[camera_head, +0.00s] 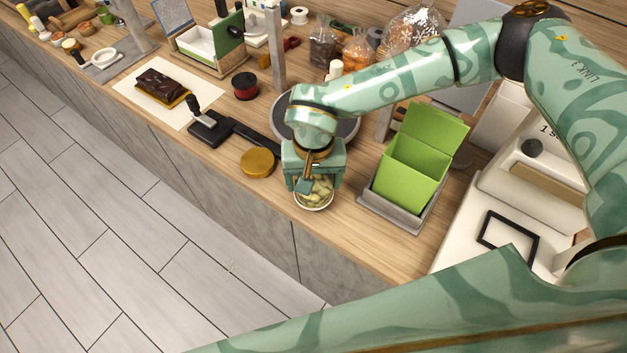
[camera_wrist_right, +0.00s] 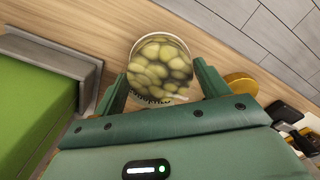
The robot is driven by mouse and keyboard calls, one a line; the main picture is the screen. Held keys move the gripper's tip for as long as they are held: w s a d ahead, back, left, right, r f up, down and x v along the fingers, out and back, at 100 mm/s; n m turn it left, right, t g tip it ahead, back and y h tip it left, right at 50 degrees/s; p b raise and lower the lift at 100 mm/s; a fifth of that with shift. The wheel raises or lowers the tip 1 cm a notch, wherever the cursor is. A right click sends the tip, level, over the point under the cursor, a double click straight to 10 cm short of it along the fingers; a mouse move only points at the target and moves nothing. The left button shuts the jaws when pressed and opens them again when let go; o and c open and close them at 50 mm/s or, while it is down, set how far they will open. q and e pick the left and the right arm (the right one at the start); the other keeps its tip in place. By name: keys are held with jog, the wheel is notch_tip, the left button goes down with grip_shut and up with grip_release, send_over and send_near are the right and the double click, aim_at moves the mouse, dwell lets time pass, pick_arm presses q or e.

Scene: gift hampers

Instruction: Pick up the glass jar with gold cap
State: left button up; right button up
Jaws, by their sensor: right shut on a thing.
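A round glass jar (camera_head: 315,193) full of pale green pieces is at the front edge of the counter, below my right gripper (camera_head: 313,182). In the right wrist view the jar (camera_wrist_right: 160,68) sits between the two fingers of my right gripper (camera_wrist_right: 162,88), which is shut on it. Its top shows no gold cap. A flat gold round lid (camera_head: 257,163) lies on the counter just left of the jar, and also shows in the right wrist view (camera_wrist_right: 240,84). I cannot tell whether the jar still touches the counter. My left gripper is not in view.
A green open box (camera_head: 409,174) stands in a grey tray (camera_head: 400,214) right of the jar. A dark round plate (camera_head: 345,130) is behind my gripper. The floor in front is clear.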

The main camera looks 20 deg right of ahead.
jog(key=s+a+r, duration=0.8)
jog(key=a+r, duration=0.3)
jog(key=shift+a+r, duration=0.2)
jog(key=shift+a, duration=0.05)
dwell(0.3)
dwell(0.3)
jog(key=shift+o, duration=1.4)
jog(key=shift+c, duration=1.4)
